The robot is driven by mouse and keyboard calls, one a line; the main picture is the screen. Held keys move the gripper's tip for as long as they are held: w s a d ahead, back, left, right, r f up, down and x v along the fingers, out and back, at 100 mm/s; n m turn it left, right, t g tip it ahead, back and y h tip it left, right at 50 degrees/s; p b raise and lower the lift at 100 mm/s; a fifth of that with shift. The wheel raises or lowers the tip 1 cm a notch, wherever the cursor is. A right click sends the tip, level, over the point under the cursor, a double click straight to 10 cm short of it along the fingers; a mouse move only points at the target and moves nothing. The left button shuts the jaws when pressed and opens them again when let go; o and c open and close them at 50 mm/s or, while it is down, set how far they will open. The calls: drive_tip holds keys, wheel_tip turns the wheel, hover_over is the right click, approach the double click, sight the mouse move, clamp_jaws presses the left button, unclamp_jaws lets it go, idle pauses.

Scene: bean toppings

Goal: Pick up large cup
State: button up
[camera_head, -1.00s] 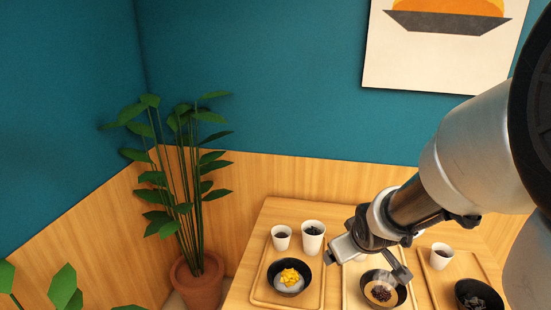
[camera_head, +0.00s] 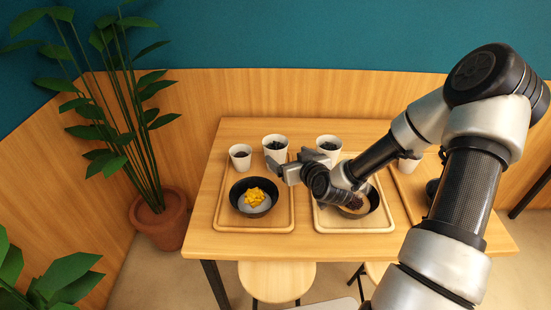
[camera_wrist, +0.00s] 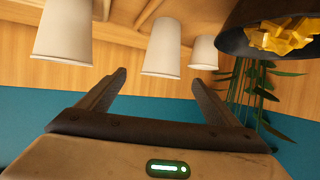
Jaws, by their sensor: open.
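Three white cups with dark contents stand at the back of the table. A small cup (camera_head: 240,158) is at left, a larger cup (camera_head: 275,148) is right of it, and another larger cup (camera_head: 329,146) is further right. In the wrist view, which is inverted, the middle cup (camera_wrist: 162,45) appears between the open fingers, beyond the tips. The small cup (camera_wrist: 204,52) is right of it and the other larger cup (camera_wrist: 62,32) left. My gripper (camera_head: 286,166) is open and empty, close in front of the middle cup. I cannot tell the exact gap.
A black bowl with yellow topping (camera_head: 254,197) sits on the left tray (camera_head: 225,215). Another bowl (camera_head: 372,200) on the middle tray (camera_head: 340,224) is partly under my arm. A potted plant (camera_head: 160,220) is left of the table.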

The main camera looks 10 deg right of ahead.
sight(281, 151)
drive_tip(key=x, duration=0.6)
drive_tip(key=shift+w+f+b, duration=0.1)
drive_tip(key=shift+b, duration=0.2)
drive_tip(key=x, duration=0.5)
drive_tip(key=shift+a+f+b, duration=0.2)
drive_tip(key=shift+a+b, duration=0.1)
drive_tip(key=shift+b, duration=0.05)
drive_tip(key=shift+r, duration=0.1)
drive_tip(key=c, duration=1.4)
